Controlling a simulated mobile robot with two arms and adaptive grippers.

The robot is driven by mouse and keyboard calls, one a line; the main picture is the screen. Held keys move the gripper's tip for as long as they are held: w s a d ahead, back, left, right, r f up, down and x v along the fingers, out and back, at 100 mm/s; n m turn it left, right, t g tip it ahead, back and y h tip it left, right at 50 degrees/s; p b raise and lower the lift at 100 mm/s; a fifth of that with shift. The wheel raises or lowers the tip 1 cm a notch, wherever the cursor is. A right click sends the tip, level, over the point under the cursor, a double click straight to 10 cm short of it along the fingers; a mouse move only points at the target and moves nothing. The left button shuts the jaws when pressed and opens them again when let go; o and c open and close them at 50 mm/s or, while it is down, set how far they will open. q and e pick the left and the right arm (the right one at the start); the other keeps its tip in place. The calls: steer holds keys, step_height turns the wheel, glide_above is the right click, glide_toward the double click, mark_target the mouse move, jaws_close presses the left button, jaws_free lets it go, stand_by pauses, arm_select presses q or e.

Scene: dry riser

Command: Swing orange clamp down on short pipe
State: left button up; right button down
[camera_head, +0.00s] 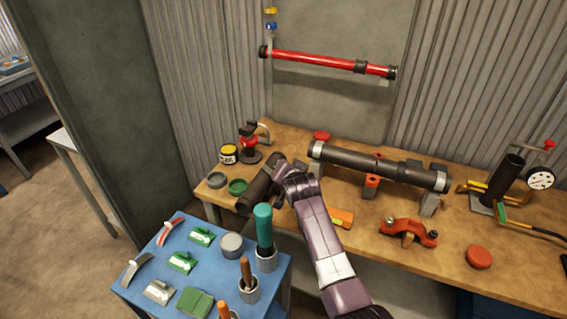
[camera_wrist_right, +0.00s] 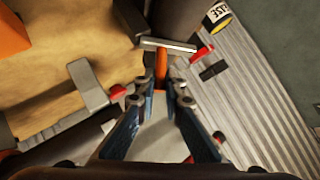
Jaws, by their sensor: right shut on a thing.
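The short pipe (camera_head: 258,190) is a dark cylinder lying tilted at the left end of the bench. My right gripper (camera_head: 287,172) is at its far right end and hides part of it in the head view. In the right wrist view, my right gripper (camera_wrist_right: 163,88) has its fingertips close together on a slim orange piece, the orange clamp (camera_wrist_right: 160,66). A flat metal bar (camera_wrist_right: 168,46) crosses just beyond the clamp. Whether the clamp touches the pipe cannot be told. My left gripper is not in view.
The wooden bench (camera_head: 455,250) also carries a long pipe (camera_head: 385,168) on supports, a red-orange bracket (camera_head: 408,232) and a grease tin (camera_head: 229,154). A blue table (camera_head: 140,290) with tools stands in front on the left. A red pipe (camera_head: 320,60) hangs on the wall.

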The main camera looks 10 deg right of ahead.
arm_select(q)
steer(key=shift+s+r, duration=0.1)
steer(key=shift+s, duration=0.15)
arm_select(e)
steer(key=shift+a, duration=0.1)
steer(key=c, duration=2)
jaws_free()
steer(key=shift+r, duration=0.15)
step_height(320, 180, up, 10)
steer(key=shift+f, duration=0.15)
